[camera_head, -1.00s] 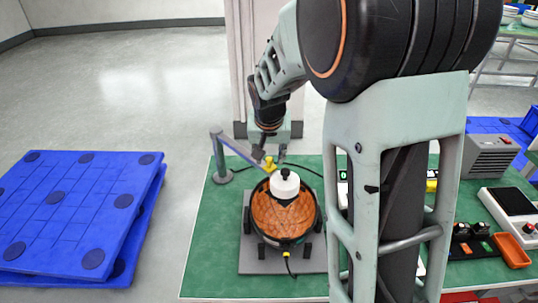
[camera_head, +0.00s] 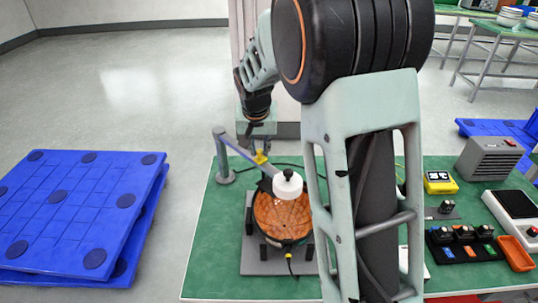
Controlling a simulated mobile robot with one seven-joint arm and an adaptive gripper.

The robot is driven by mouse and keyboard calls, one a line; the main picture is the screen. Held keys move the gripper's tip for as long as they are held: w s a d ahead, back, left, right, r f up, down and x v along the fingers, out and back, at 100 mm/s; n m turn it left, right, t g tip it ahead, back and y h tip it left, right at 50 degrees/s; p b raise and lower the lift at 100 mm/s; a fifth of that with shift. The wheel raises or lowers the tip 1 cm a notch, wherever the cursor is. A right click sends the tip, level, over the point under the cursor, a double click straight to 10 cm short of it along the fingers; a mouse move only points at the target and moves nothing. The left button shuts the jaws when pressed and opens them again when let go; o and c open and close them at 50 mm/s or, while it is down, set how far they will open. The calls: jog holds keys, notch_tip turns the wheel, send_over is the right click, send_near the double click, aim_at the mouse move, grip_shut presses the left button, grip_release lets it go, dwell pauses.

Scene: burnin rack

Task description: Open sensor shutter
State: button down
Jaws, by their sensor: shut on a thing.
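A round sensor unit with a black rim (camera_head: 250,222) and an orange-brown patterned face (camera_head: 282,217) stands on a grey plate (camera_head: 262,268) on the green table. A white cap with a black knob (camera_head: 287,184) sits at its far edge. The fingertips are small and dark, so the exact contact is unclear. Which part is the shutter is hard to tell.
My arm hides the table's middle right. Blue pallets (camera_head: 75,210) lie at the left. The table's left strip is clear.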

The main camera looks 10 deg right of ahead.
jog(key=shift+w+a, duration=0.4)
jog(key=shift+w, duration=0.25)
jog(key=c, duration=1.8)
grip_release()
jog(key=shift+s, duration=0.1)
jog(key=v, duration=1.2)
jog(key=shift+d, duration=0.1)
